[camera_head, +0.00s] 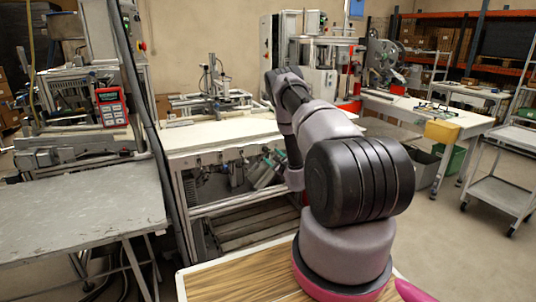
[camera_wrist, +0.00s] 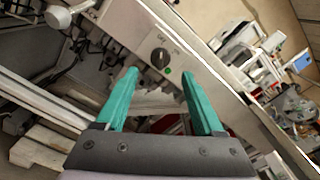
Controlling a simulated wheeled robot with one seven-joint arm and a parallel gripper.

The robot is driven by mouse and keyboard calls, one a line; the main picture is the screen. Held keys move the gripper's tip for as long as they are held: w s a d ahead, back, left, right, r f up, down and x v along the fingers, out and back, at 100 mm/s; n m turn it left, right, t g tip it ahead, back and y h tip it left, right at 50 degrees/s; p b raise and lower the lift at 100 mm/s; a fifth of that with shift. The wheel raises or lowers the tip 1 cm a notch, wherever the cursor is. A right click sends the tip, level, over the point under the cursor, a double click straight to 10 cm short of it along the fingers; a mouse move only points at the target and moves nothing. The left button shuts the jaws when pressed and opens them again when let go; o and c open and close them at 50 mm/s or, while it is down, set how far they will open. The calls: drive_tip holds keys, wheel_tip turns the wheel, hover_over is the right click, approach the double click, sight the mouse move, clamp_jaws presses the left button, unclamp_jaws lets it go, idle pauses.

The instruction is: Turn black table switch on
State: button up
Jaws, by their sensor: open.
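The black table switch (camera_wrist: 160,58) is a round rotary knob on the light grey front panel of the table, at the upper middle of the wrist view. A small green dot (camera_wrist: 167,71) is just below it. My gripper (camera_wrist: 159,73) has two teal fingers, spread apart and empty. The knob appears between and beyond the fingertips, and no contact is visible. The knob's on or off position is too small to tell. In the head view, the white worktable (camera_head: 215,133) stands ahead. My arm reaches toward it and hides my gripper and the switch.
A grey metal table (camera_head: 80,210) is at the left, with a machine carrying a red control box (camera_head: 111,106) behind it. A wooden pallet (camera_wrist: 45,150) lies under the worktable. A grey cart (camera_head: 500,190) stands at the right, with open floor before it.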

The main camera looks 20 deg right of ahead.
sight(267, 151)
drive_tip(key=shift+w, duration=2.4)
drive_tip(key=shift+a, duration=0.1)
clamp_jaws()
